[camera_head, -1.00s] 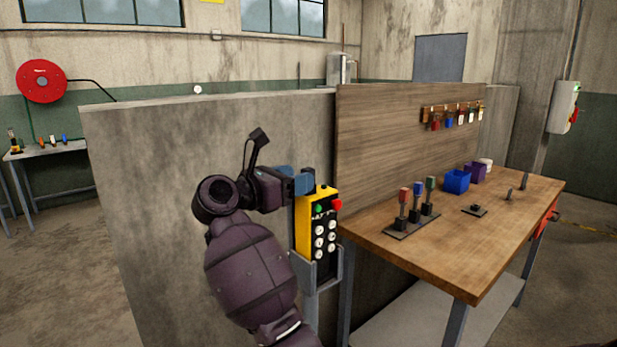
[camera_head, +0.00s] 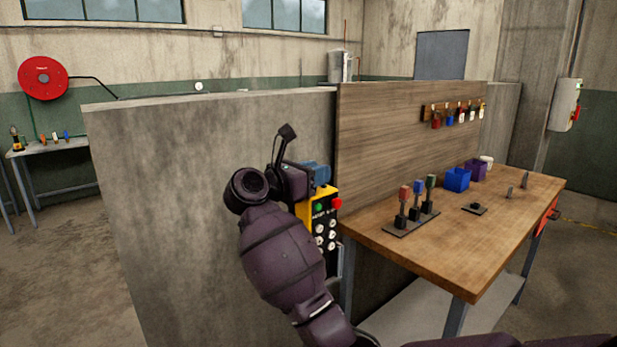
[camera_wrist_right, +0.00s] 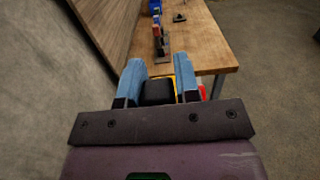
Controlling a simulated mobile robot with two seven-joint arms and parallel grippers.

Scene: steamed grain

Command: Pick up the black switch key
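A black block that looks like the black switch key (camera_wrist_right: 157,92) sits between the two blue fingers in the right wrist view. In the head view it is hidden by my right gripper (camera_head: 316,174). The box is partly covered by my right arm. In the wrist view the right gripper's fingers (camera_wrist_right: 159,80) stand apart on both sides of the black block; firm contact is not clear. My left gripper is not in view.
The wooden workbench (camera_head: 500,245) right of the box bears upright red, blue and green-topped handles (camera_head: 416,200), a blue bin (camera_head: 457,180) and a purple bin (camera_head: 476,170). A wooden panel (camera_head: 385,130) and a concrete partition (camera_head: 160,190) stand behind the gripper.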

